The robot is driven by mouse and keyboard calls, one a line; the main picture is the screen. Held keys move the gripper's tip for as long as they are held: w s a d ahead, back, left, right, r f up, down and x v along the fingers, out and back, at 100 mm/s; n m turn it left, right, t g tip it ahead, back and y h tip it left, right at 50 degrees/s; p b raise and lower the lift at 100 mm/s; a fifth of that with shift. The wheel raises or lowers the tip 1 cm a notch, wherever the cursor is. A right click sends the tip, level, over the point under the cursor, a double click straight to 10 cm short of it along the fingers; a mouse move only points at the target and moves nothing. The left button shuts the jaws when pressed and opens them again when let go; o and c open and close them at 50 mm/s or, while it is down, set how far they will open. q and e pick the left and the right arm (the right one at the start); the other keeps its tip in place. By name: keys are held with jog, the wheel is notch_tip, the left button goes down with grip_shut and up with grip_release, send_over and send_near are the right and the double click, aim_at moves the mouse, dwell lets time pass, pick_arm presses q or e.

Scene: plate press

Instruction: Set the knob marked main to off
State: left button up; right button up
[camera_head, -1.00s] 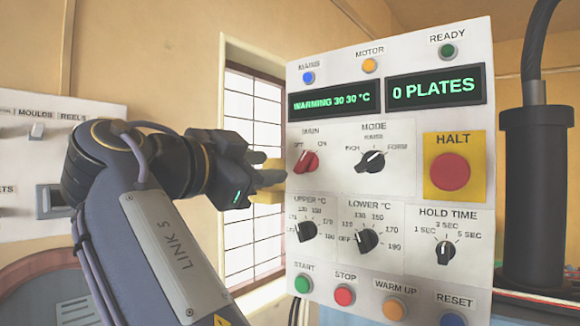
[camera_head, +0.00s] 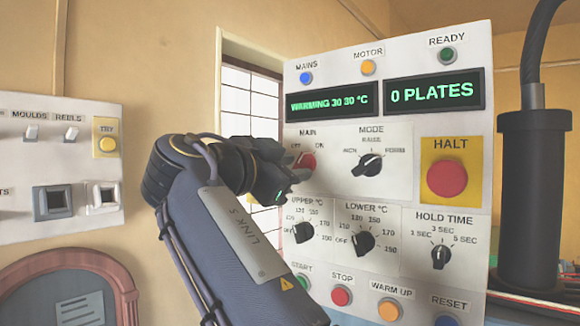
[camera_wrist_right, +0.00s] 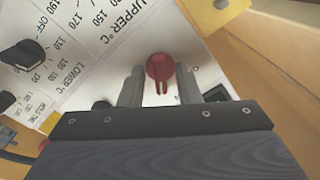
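The red main knob (camera_head: 306,161) is on the white control panel, below the MAIN label between OFF and ON. Its pointer is partly hidden in the head view, so its present setting is hard to read. My right gripper (camera_head: 284,172) is at the panel's left edge, right beside the knob, and covers part of its left side and the OFF label. In the right wrist view the knob (camera_wrist_right: 160,67) lies between the two spread fingertips (camera_wrist_right: 160,76), with visible gaps on both sides. The right gripper is open. My left gripper is out of view.
The black mode knob (camera_head: 370,165) is to the right, and the upper temperature knob (camera_head: 303,232) is just below my gripper. The red HALT button (camera_head: 447,179) is further right. A second panel (camera_head: 60,165) is on the left wall.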

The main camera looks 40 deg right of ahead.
grip_shut()
jog(key=shift+f+n+b, duration=0.1)
jog(key=shift+n+b, duration=0.2)
jog(key=shift+n, duration=0.1)
jog(key=n+b, duration=0.1)
jog(key=n, duration=0.3)
jog(key=n+b, duration=0.1)
jog(key=n, duration=0.3)
jog(key=n+b, duration=0.1)
jog(key=n, duration=0.4)
jog(key=shift+s, duration=0.3)
dwell(0.4)
jog(key=shift+o, duration=0.7)
grip_release()
